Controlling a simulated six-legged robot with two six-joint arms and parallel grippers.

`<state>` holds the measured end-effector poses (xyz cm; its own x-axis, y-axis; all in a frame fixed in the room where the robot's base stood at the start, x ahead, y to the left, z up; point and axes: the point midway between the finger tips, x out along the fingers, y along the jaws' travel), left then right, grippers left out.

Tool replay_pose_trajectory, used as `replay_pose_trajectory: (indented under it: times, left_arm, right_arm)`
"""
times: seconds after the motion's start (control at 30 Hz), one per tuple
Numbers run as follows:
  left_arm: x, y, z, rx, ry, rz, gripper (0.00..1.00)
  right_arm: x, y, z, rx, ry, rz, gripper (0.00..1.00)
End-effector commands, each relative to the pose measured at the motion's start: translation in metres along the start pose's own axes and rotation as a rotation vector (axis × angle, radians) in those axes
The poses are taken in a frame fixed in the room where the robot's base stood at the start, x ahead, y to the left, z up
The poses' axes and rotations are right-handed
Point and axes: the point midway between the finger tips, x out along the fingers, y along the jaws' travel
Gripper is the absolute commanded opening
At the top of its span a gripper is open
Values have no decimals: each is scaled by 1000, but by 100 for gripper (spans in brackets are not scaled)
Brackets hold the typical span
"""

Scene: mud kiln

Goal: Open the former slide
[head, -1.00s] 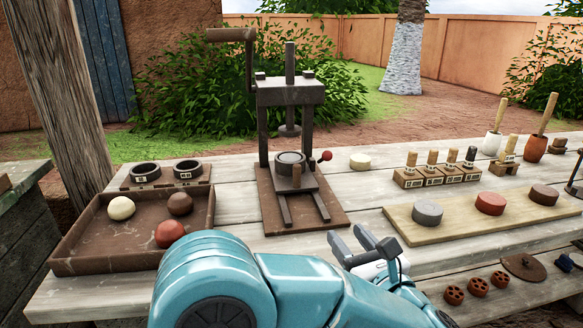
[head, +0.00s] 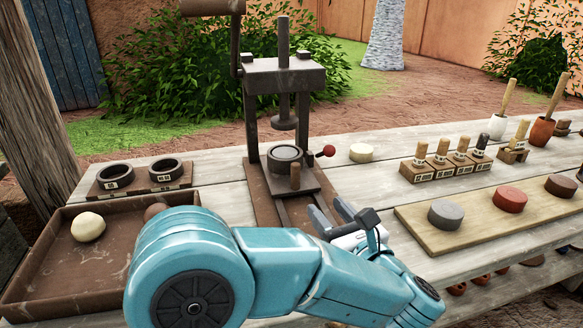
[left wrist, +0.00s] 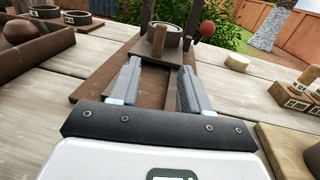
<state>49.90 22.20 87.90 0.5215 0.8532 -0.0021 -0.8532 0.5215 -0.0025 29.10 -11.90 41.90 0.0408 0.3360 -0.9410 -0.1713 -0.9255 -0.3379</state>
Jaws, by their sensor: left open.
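The iron press (head: 284,75) stands on a brown base board. Under its ram is the former slide (head: 308,183), a dark plate on two rails, bearing a round ring mould (head: 285,155) and a short wooden peg handle (head: 295,176) at its front. A red-knobbed lever (head: 328,151) sticks out at the right. My left gripper (head: 332,213) is open and empty, in front of the slide. In the left wrist view, the peg (left wrist: 158,41) stands beyond and between the open fingers (left wrist: 160,70), apart from them. My right gripper is not in view.
A brown tray (head: 40,268) with clay balls lies left, partly behind my arm. Two ring moulds (head: 142,176) sit behind it. At right are a board (head: 470,238) with coloured discs, a stamp rack (head: 445,170) and a pale disc (head: 361,152).

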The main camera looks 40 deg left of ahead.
Motion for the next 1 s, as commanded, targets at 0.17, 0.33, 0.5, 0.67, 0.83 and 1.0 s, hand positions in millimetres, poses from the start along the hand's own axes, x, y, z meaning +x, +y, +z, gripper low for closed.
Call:
replay_pose_trajectory:
  times: [0.17, 0.33, 0.5, 0.67, 0.83, 1.0]
  left_arm:
    - [25, 1, 0, 1, 1, 4, 47]
    - [65, 2, 0, -1, 1, 6, 47]
    - [105, 2, 0, 0, 1, 5, 47]
    - [135, 2, 0, 0, 0, 2, 47]
    - [153, 2, 0, 0, -1, 1, 47]
    - [158, 1, 0, 0, 0, -1, 47]
  right_arm:
    - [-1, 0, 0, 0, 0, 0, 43]
    - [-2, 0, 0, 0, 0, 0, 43]
    - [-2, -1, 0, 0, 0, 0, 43]
    - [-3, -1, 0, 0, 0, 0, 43]
    - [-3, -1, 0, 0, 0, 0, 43]
    - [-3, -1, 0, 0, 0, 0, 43]
